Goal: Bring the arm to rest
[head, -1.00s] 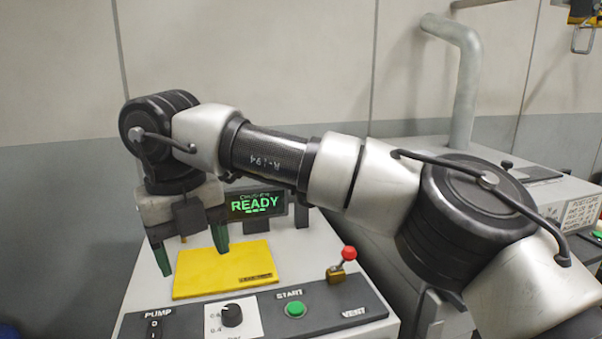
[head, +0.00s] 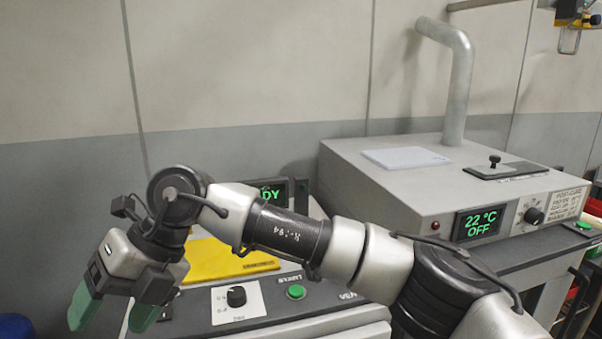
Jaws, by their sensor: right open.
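My right gripper (head: 108,318) is in the lower left of the head view, at the end of my right arm, which comes in from the lower right. Its two green-tipped fingers point down and are apart, with nothing between them. It hangs in front of and left of the machine with the yellow plate (head: 225,262). My forearm and wrist cross in front of that machine and hide part of its control panel (head: 260,303) and display. My left gripper is not in view.
The panel has a black knob (head: 236,296) and a green button (head: 296,292). A grey oven-like box (head: 400,200) with a display reading 22 °C OFF (head: 482,225) and a pipe (head: 460,85) stands behind to the right. A blue object (head: 15,327) is at the lower left.

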